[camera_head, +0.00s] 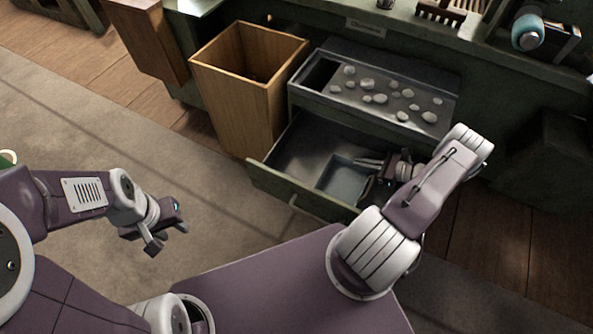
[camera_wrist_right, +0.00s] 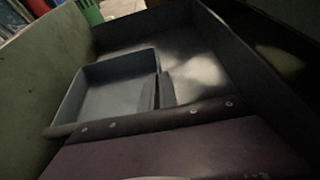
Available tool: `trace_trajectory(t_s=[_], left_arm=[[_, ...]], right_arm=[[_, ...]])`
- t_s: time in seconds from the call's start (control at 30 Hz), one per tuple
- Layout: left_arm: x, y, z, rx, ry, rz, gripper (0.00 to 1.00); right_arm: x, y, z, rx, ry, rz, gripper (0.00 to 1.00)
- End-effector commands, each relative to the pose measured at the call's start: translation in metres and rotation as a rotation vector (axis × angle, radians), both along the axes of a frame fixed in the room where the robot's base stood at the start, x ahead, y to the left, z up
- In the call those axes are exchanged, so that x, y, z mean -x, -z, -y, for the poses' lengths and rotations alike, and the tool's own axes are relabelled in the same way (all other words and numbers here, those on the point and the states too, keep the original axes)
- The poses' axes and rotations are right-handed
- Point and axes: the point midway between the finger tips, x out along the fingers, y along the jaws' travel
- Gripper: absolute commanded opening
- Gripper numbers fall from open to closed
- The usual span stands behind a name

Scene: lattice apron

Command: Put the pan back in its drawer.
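The pan (camera_head: 341,180) is a square, shallow, blue-grey vessel inside the pulled-out drawer (camera_head: 300,155), toward its front right. It also shows in the right wrist view (camera_wrist_right: 105,92), looking roughly level on or close to the drawer floor. My right gripper (camera_head: 370,162) reaches into the drawer from the right. In the wrist view its two fingers (camera_wrist_right: 160,92) are close together, one on each side of the pan's near-right wall, and look shut on it. My left gripper (camera_head: 168,243) is open and empty above the floor, left of the drawer.
A tray with several pale stones (camera_head: 385,95) tops the cabinet above the drawer. A tall wooden bin (camera_head: 245,90) stands to its left. A workbench with a rack (camera_head: 450,12) and a teal roll (camera_head: 527,32) runs behind. The drawer's left part is clear.

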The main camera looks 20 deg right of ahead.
Motion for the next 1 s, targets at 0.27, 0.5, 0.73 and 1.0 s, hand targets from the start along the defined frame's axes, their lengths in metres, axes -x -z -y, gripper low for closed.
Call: trace_trajectory(t_s=[0.27,0.5,0.73,1.0], left_arm=[[0.0,0.012,0.0,0.0,0.0,0.0,0.36],[0.0,0.032,0.0,0.0,0.0,0.0,0.36],[0.0,0.036,0.0,0.0,0.0,0.0,0.36],[0.0,0.054,0.0,0.0,0.0,0.0,0.36]], right_arm=[[-0.032,0.002,-0.03,-0.002,-0.012,0.001,0.0],[-0.087,0.002,-0.077,-0.001,-0.009,0.002,0.0],[-0.106,-0.001,-0.092,-0.001,-0.004,0.002,0.0],[-0.136,0.002,-0.119,0.001,-0.009,0.003,0.0]])
